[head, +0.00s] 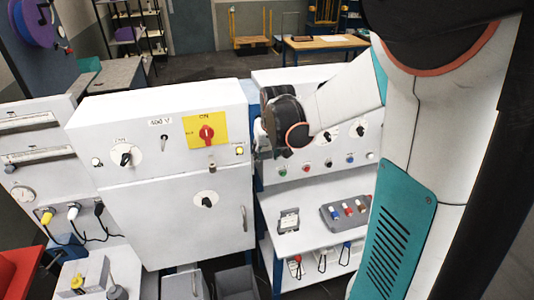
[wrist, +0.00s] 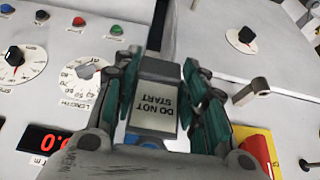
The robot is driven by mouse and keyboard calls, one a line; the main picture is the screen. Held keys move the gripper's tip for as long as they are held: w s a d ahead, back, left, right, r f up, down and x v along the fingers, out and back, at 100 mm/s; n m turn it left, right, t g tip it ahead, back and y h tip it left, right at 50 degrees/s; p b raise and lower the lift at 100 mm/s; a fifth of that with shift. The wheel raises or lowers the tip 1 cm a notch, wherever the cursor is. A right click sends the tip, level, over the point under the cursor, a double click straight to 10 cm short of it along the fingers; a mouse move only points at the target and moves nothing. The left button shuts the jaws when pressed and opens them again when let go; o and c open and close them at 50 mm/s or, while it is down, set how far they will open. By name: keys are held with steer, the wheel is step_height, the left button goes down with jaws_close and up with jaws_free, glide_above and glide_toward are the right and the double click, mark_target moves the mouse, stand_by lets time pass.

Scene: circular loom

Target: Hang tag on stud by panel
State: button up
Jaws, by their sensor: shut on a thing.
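The tag (wrist: 157,108), marked DO NOT START, is grey with a pale label. It sits between the dark green fingers of my gripper (wrist: 160,72), which is shut on it, and its lettering is upside down in the wrist view. The stud (wrist: 250,92) is a short grey-brown peg on the panel, right of the gripper and apart from the tag. In the head view the stud (head: 211,164) stands below the red switch on the white cabinet panel (head: 155,140). My gripper (head: 272,130) is right of it there, and the tag is hidden or too small to tell.
A red rotary switch on a yellow plate (head: 206,131) is just above the stud, with a black knob (head: 206,200) below. A control panel with dials (head: 332,136) stands at the right, behind my gripper. A shelf (head: 300,237) with small items is below it.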

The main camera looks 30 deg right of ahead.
steer(key=shift+w+d, duration=0.25)
steer(key=shift+w, duration=0.65)
stand_by(0.3)
steer(key=shift+s+f+b, duration=0.15)
steer(key=shift+f+b, duration=0.05)
steer(key=shift+b, duration=0.35)
steer(key=o, duration=1.3)
steer(key=shift+c, duration=0.2)
steer(key=s+p+v, duration=0.1)
steer(key=p+v, duration=0.3)
steer(key=v, duration=0.3)
steer(key=shift+s+a+p, duration=0.3)
steer(key=shift+s, duration=0.15)
